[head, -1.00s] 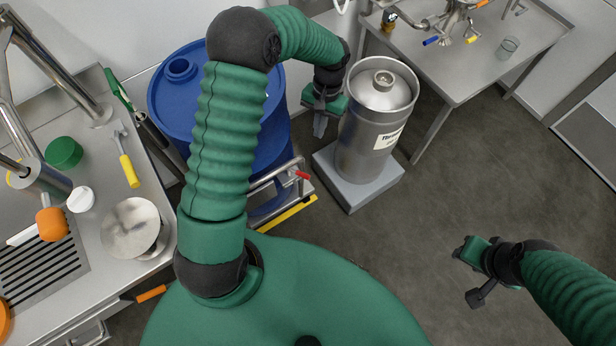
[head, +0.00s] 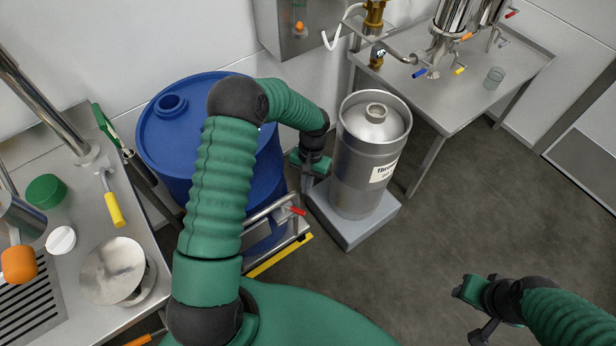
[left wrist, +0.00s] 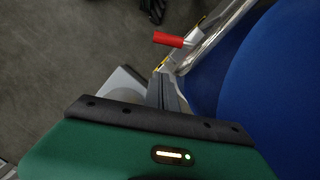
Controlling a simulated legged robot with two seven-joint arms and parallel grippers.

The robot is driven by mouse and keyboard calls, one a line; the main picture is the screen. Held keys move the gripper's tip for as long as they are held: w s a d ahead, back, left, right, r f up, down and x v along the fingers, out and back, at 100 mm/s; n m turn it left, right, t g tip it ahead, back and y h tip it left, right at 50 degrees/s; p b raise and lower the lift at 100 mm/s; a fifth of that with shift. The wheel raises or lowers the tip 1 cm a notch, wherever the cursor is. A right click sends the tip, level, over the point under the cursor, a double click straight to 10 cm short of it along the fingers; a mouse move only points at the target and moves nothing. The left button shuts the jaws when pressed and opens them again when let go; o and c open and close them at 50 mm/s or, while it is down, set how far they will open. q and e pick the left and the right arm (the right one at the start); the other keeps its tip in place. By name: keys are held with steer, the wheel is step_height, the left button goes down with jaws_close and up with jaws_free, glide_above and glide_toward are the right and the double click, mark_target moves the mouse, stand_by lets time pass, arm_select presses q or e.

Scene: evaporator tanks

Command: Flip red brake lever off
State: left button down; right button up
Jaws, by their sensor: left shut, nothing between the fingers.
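The red brake lever (head: 296,211) is a small red handle on the metal rail of the blue drum's cart. It also shows in the left wrist view (left wrist: 168,39), sticking out to the left from the rail, just beyond my fingertips. My left gripper (head: 307,184) is shut and empty, pointing down, above the lever in the picture and apart from it. Its grey fingers (left wrist: 163,86) show together in the left wrist view. My right gripper (head: 468,290) is at the lower right over the floor, far from the lever; its finger opening is unclear.
The blue drum (head: 180,135) stands on the cart, left of my left gripper. A steel canister (head: 357,165) on a grey platform (head: 350,232) stands close on the right. A counter (head: 150,215) is at left, a steel table (head: 455,105) at back right. Floor at right is clear.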

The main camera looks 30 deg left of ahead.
arm_select(q)
steer(key=s, duration=0.1)
steer(key=s+f, duration=0.1)
steer(key=s, duration=0.2)
steer(key=shift+d+f+b, duration=0.25)
steer(key=shift+b, duration=0.05)
steer(key=shift+r, duration=0.1)
